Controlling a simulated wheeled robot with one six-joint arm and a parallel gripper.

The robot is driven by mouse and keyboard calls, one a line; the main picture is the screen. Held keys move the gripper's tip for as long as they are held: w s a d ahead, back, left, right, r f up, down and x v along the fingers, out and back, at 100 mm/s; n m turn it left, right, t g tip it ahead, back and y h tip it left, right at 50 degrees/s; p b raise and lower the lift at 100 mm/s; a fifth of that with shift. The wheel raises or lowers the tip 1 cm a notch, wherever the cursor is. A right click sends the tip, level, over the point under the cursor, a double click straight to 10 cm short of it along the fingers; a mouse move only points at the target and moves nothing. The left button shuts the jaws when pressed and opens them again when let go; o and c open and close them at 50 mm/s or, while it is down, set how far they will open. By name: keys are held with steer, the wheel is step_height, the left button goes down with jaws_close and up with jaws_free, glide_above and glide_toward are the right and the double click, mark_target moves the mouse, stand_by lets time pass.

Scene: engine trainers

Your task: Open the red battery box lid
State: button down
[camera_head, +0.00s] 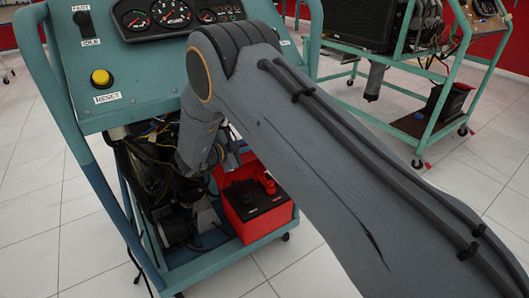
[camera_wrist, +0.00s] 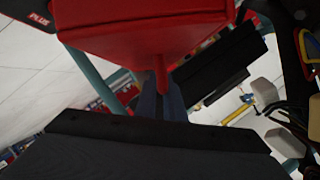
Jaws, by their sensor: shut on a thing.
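The red battery box (camera_head: 262,224) sits low on the teal engine stand. Its top is uncovered, showing a black battery (camera_head: 250,196) with a red terminal cap. The red lid (camera_head: 243,167) stands raised behind the battery, partly hidden by my arm. In the wrist view the lid (camera_wrist: 145,38) fills the top, with a narrow red tab (camera_wrist: 160,76) pointing down from it. My gripper (camera_wrist: 160,98) is shut on this tab, one finger on each side. In the head view my arm hides most of the gripper, and I cannot tell the lid's exact angle.
The stand's panel (camera_head: 140,60), with gauges and a yellow button, overhangs the box. Engine parts and wires (camera_head: 160,165) lie close to its left. A second trainer (camera_head: 390,60) stands at back right. White tiled floor is open around the stand.

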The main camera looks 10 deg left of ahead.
steer(key=shift+w+a+r, duration=0.15)
steer(key=shift+w+a, duration=0.05)
steer(key=shift+a, duration=0.25)
steer(key=c, duration=1.9)
jaws_free()
steer(key=shift+o, duration=0.2)
steer(key=shift+d, duration=0.2)
steer(key=shift+p+v, duration=0.75)
steer(key=shift+v, duration=3.1)
steer(key=shift+a, duration=0.1)
